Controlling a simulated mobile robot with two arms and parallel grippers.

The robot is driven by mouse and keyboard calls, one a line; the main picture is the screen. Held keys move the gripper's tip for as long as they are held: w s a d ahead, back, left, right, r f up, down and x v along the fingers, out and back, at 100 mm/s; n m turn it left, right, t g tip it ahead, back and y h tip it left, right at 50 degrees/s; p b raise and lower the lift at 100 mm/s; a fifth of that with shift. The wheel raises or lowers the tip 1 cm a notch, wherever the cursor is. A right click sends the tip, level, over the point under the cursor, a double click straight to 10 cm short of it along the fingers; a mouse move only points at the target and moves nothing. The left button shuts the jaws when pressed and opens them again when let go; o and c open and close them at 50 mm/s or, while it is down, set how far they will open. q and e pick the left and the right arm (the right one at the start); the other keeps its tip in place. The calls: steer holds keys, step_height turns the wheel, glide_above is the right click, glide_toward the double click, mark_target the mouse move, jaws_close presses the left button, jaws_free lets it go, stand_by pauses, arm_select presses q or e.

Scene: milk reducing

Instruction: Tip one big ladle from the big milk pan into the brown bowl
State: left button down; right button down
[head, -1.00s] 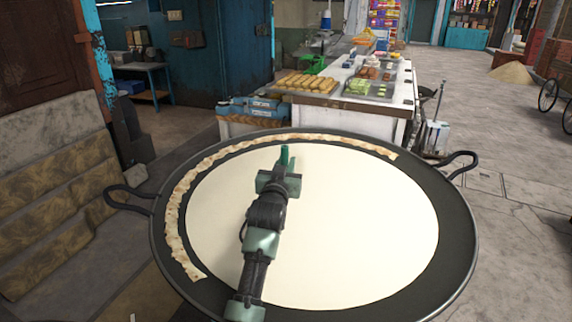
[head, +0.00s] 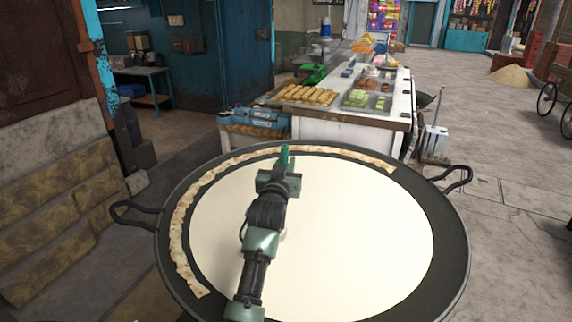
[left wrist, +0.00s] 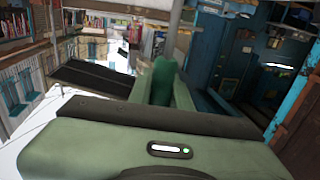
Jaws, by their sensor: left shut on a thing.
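The big milk pan (head: 452,240) fills the lower middle of the head view, wide and dark, with a handle on each side. Cream-white milk (head: 350,225) covers most of it. A wrinkled tan band of skin lines the far and left inner edge. My left gripper (head: 284,165) appears over the far part of the milk, its green fingers close together. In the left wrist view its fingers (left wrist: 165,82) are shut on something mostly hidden. A pale rod (left wrist: 174,28) shows beyond them; I cannot tell whether it is the ladle's handle. The ladle's cup, the brown bowl and my right gripper are not seen.
A white stall counter (head: 350,132) with trays of food (head: 307,95) stands behind the pan. Blue packs (head: 252,120) lie left of it. Stone steps (head: 55,220) rise at the left. Open paved floor (head: 525,200) lies at the right.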

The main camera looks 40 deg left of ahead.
mark_target(285, 149)
arm_select(q)
steer(key=shift+r+p, duration=1.6)
steer(key=shift+r, duration=0.5)
steer(key=shift+a, duration=0.15)
steer(key=shift+s+a+r+n+p, duration=0.15)
steer(key=shift+s+a+n+p, duration=0.3)
steer(key=shift+a, duration=0.25)
steer(key=shift+s+a+r+n+p, duration=0.1)
steer(key=shift+s+a+n+p, duration=0.25)
steer(key=shift+a+n, duration=0.3)
steer(key=shift+s+a+r+n+p, duration=0.2)
steer(key=shift+a+n+p, duration=0.25)
steer(key=shift+a, duration=0.3)
